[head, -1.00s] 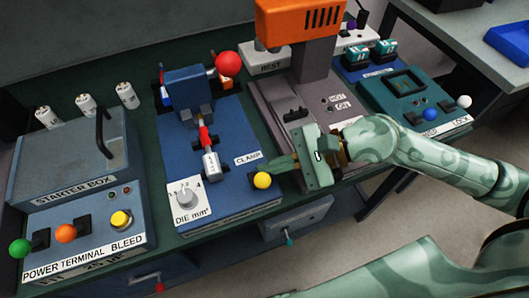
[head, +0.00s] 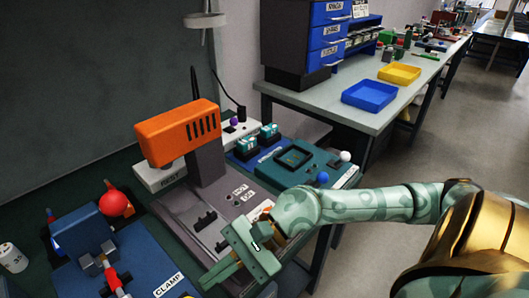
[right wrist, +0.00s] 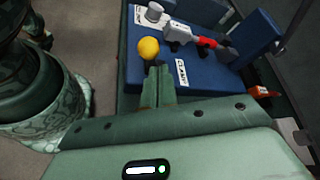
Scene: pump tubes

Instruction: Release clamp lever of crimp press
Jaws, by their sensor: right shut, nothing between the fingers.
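The blue crimp press (head: 84,232) with a red ball knob (head: 115,203) stands at the lower left of the head view, cut off by the frame edge. Its CLAMP label (head: 168,285) shows at the bottom. In the right wrist view the clamp lever's yellow ball (right wrist: 148,48) sits at the press's edge, beside the CLAMP label (right wrist: 182,72). The head view does not show this ball. My right gripper (head: 211,279) is shut and empty. In the wrist view its fingertips (right wrist: 159,72) are close to the yellow ball; contact cannot be told. My left gripper is out of view.
An orange-headed machine (head: 178,130) stands behind my right gripper. A teal panel (head: 298,166) with blue and white knobs lies to its right. A side bench carries a blue tray (head: 369,96), a yellow tray (head: 399,73) and a drawer cabinet (head: 300,45). Floor shows between the benches.

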